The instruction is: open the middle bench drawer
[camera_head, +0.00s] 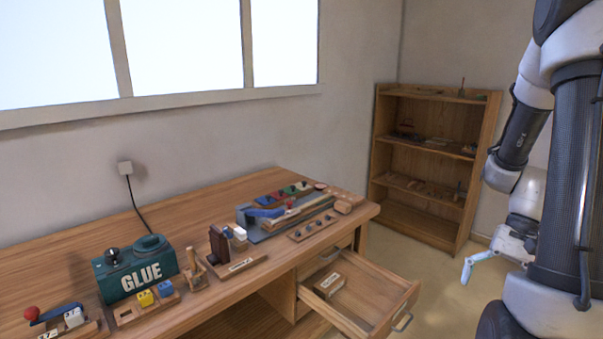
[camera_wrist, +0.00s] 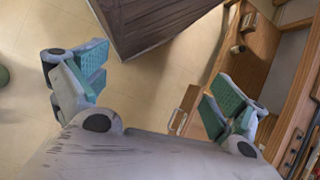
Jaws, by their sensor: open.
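The wooden bench (camera_head: 225,195) has a stack of drawers at its right end. One drawer (camera_head: 385,277) is pulled well out, below a shut drawer (camera_head: 325,262), and seems to be the middle one. A small labelled wooden block (camera_head: 330,284) lies inside it. Its metal handle (camera_head: 402,322) is on the front panel and is free of my gripper. My gripper (camera_head: 474,264) is to the right of the drawer, apart from it. In the wrist view my gripper (camera_wrist: 155,95) has its teal-padded fingers wide apart with nothing between them. A drawer handle (camera_wrist: 178,121) shows beyond the fingers.
A teal glue box (camera_head: 135,272), small coloured blocks and wooden trays stand on the bench top. An open wooden shelf (camera_head: 435,165) stands in the corner. Floor is clear between bench and shelf. A dark slatted wooden object (camera_wrist: 155,25) is at the top of the wrist view.

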